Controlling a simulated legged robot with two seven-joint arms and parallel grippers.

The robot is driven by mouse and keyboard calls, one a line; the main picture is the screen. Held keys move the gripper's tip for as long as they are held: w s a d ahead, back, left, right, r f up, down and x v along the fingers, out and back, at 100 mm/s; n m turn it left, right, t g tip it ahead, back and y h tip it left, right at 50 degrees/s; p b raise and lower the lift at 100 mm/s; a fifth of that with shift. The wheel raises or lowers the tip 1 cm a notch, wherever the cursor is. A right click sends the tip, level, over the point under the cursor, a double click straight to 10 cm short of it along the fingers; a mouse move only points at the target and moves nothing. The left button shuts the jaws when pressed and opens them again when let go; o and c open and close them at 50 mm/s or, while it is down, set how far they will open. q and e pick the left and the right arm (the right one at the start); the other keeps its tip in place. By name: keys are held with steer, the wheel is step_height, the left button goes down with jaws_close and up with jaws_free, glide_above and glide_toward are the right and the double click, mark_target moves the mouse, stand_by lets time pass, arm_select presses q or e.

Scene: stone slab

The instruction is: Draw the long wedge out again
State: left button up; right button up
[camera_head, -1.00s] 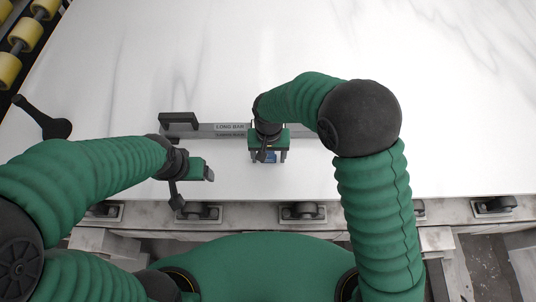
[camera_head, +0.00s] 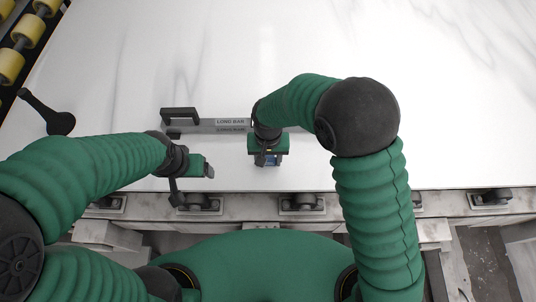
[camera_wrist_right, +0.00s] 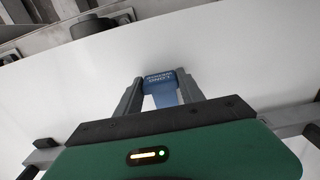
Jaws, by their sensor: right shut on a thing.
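The long wedge is blue with a printed label. In the right wrist view the long wedge (camera_wrist_right: 161,84) stands between the two grey fingers of my right gripper (camera_wrist_right: 156,90), which are shut on it. In the head view a bit of the wedge (camera_head: 269,160) shows below my right gripper (camera_head: 268,155); the rest is hidden by the gripper. The grey long bar (camera_head: 221,125), with a black handle (camera_head: 179,114) at its left end, lies just behind the gripper on the slab. My left gripper (camera_head: 207,171) hangs left of the wedge, apart from it; its fingers do not show clearly.
The white stone slab (camera_head: 420,80) fills most of the view, with free room behind the bar. A black lever (camera_head: 47,113) is at the left. Yellow rollers (camera_head: 28,30) are at the far left. Several dark roller mounts (camera_head: 301,202) line the slab's front edge.

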steer(key=shift+w, duration=0.15)
steer(key=o, duration=1.2)
steer(key=shift+w+f, duration=0.1)
steer(key=shift+w, duration=0.05)
step_height(320, 180, up, 17)
steer(key=p, duration=0.1)
steer(key=shift+a, duration=0.1)
